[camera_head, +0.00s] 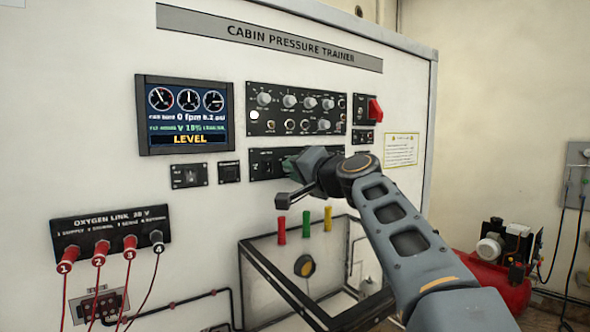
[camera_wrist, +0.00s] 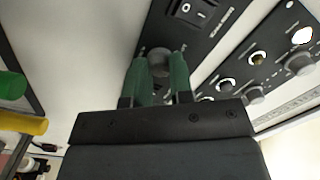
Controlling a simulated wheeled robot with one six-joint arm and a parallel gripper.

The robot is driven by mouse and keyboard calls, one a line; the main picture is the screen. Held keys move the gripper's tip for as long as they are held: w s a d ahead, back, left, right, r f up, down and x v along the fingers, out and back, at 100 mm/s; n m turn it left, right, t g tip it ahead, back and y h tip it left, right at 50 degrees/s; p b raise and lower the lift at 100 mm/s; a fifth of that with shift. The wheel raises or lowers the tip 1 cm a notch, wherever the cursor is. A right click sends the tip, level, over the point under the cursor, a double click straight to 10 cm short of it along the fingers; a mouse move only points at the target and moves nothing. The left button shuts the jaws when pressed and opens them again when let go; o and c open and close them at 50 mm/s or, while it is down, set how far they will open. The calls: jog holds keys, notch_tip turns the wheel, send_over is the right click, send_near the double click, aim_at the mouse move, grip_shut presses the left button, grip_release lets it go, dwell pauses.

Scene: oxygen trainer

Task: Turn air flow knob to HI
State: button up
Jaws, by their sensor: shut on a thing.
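The wall panel carries a narrow black control strip (camera_head: 265,170) below the main knob panel. My gripper (camera_head: 293,164) is at this strip, and its green fingers cover part of it. In the wrist view my gripper (camera_wrist: 160,80) is shut on a round grey knob (camera_wrist: 160,60), with one green finger on each side. The knob is hidden in the head view. Its pointer, its marks and any HI label cannot be read in either view. A black rocker switch (camera_wrist: 193,11) sits on the same strip beside the knob.
The main panel (camera_head: 297,109) with several knobs is just above. A red switch (camera_head: 375,110) is to its right. A display (camera_head: 186,115) reads LEVEL. Red, green and yellow handles (camera_head: 306,222) stand below above a clear-fronted box. Oxygen link plugs (camera_head: 110,240) are lower left.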

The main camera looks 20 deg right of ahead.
jog(key=shift+c, duration=0.6)
jog(key=shift+a, duration=0.15)
grip_shut()
jog(key=shift+f+m, duration=0.1)
jog(key=shift+m, duration=5)
jog(key=o, duration=0.8)
grip_release()
jog(key=shift+t, duration=0.3)
